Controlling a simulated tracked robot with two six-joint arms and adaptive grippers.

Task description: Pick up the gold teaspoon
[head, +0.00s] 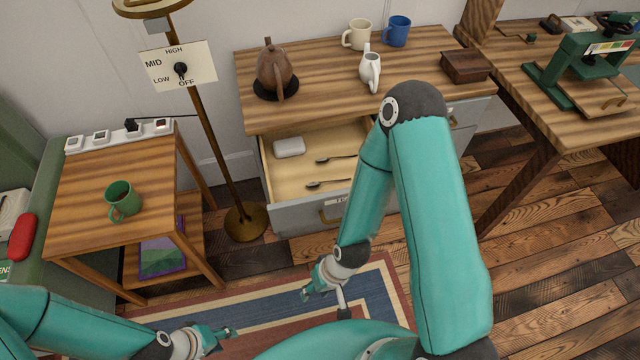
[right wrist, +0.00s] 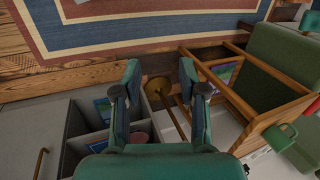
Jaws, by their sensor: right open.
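Two small spoons lie in the open drawer (head: 285,182) of the wooden-topped cabinet in the head view. One spoon (head: 335,159) is farther back, the other spoon (head: 328,183) nearer the front. Both look dark and small, and I cannot tell which is gold. My right arm hides the drawer's right part. My right gripper (head: 309,293) hangs over the rug, in front of the drawer and apart from the spoons. In the right wrist view its fingers (right wrist: 160,80) are spread with nothing between them. My left gripper (head: 226,333) is low at the bottom; its jaw opening is unclear.
A white box (head: 289,147) shares the drawer. A brown teapot (head: 271,70), white jug (head: 370,70) and mugs stand on the cabinet top. A lamp pole (head: 207,130) rises left of the drawer, beside a side table (head: 75,215) with a green mug (head: 123,200).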

